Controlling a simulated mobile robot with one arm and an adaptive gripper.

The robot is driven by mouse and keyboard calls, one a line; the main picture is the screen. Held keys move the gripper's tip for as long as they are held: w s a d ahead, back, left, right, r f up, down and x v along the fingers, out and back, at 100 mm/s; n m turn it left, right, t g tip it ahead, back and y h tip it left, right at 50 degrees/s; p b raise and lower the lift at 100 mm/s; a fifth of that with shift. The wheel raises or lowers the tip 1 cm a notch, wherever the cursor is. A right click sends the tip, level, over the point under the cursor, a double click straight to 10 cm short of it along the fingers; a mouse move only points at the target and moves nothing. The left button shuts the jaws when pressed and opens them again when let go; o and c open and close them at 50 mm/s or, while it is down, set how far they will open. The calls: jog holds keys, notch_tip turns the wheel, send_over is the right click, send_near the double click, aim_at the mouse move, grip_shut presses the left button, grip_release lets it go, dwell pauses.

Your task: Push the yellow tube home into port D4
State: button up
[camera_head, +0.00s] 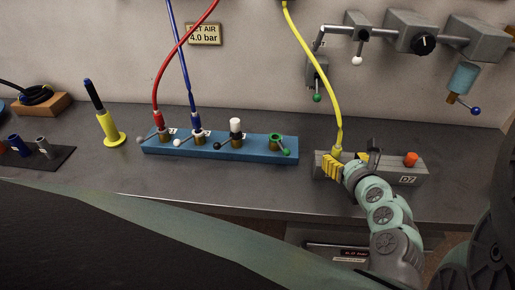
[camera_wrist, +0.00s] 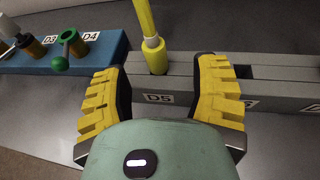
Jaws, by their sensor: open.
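The yellow tube (camera_head: 338,110) hangs down the wall and its yellow end fitting (camera_head: 337,152) stands upright in the grey block, at the port labelled D5 in the wrist view. There the yellow tube (camera_wrist: 145,18) runs down to a pale collar and its fitting (camera_wrist: 157,62). Port D4 (camera_head: 275,142) is at the right end of the blue block, with a green ring and green-knobbed lever; it shows at upper left in the wrist view (camera_wrist: 70,38). No tube is in it. My gripper (camera_wrist: 161,68) is open, its yellow fingers either side of the fitting with gaps. It also shows in the head view (camera_head: 352,160).
The blue block (camera_head: 220,153) also holds a red hose (camera_head: 158,90), a blue hose (camera_head: 183,60) and a white-capped port (camera_head: 235,133). An orange cap (camera_head: 411,159) sits on the grey block (camera_head: 418,175). A yellow stand (camera_head: 111,130) is left; wall valves (camera_head: 410,32) hang above.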

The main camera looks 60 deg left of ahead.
aim_at(334, 148)
jog(key=shift+s+a+r+p+x, duration=0.1)
jog(key=shift+p+x, duration=0.05)
jog(key=shift+x, duration=0.7)
jog(key=shift+s+a+r+p+x, duration=0.1)
jog(key=shift+p+x, duration=0.1)
jog(key=shift+x, duration=0.65)
jog(key=shift+a+r+p+x, duration=0.1)
jog(key=shift+r+p+x, duration=0.05)
jog(key=shift+x, duration=0.7)
jog(key=shift+w+a+f, duration=0.2)
jog(key=shift+w+a, duration=0.05)
jog(key=shift+a, duration=0.1)
jog(key=shift+o, duration=0.3)
grip_shut()
